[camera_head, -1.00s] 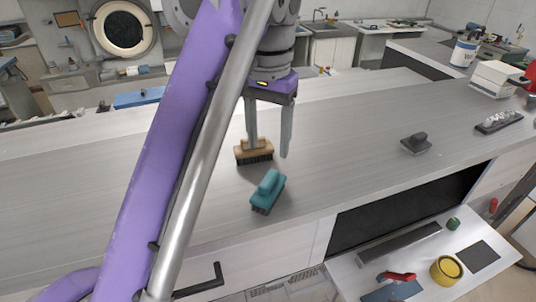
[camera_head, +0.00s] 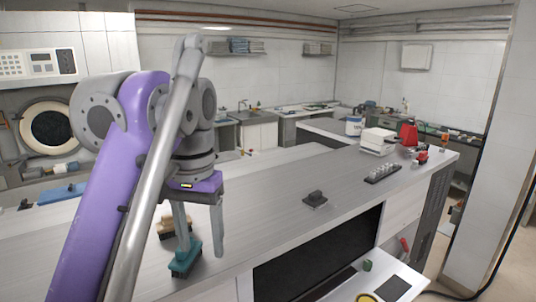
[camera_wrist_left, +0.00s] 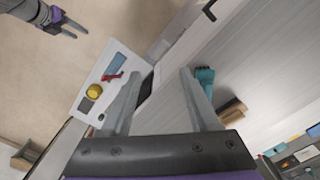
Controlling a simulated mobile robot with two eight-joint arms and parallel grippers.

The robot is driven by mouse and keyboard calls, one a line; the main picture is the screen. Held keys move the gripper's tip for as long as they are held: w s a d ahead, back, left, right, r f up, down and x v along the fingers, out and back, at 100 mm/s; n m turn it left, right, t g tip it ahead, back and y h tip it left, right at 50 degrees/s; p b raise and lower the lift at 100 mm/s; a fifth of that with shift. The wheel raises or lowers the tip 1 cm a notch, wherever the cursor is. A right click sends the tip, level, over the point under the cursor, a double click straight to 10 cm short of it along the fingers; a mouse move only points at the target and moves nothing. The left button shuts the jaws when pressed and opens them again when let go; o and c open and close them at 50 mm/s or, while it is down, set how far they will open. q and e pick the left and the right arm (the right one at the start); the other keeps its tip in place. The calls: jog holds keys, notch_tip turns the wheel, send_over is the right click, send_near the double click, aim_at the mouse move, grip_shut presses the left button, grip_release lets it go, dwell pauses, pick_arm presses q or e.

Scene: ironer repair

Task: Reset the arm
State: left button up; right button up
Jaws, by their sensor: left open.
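My left gripper (camera_head: 200,251) is open and empty, pointing down over the long grey counter (camera_head: 265,200) in the head view. A tan brush (camera_head: 166,227) with dark bristles sits just beyond the teal one. In the left wrist view my left fingers (camera_wrist_left: 162,72) are spread, with the teal brush (camera_wrist_left: 205,78) and the tan brush (camera_wrist_left: 232,108) right of them. My right gripper (camera_wrist_left: 72,29) shows small at that view's upper left, over the floor, its fingers apart and empty.
A dark-grey block with a handle (camera_head: 315,198) and a black rack (camera_head: 384,173) stand farther right on the counter, before a white box (camera_head: 378,140). A lower white panel holds a yellow round container (camera_wrist_left: 95,91) and a red-handled tool (camera_wrist_left: 112,76).

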pick_arm(q)
jog(key=s+a+f+t, duration=0.2)
jog(key=s+f, duration=0.1)
jog(key=f, duration=0.9)
jog(key=s+a+f+n+t, duration=0.1)
jog(key=s+a+f+t, duration=0.1)
jog(key=f, duration=1)
jog(key=s+a+f+n+t, duration=0.1)
jog(key=s+f, duration=0.4)
jog(key=f, duration=0.6)
jog(key=shift+a+f+t, duration=0.4)
jog(key=shift+a+t, duration=0.15)
jog(key=shift+t, duration=0.15)
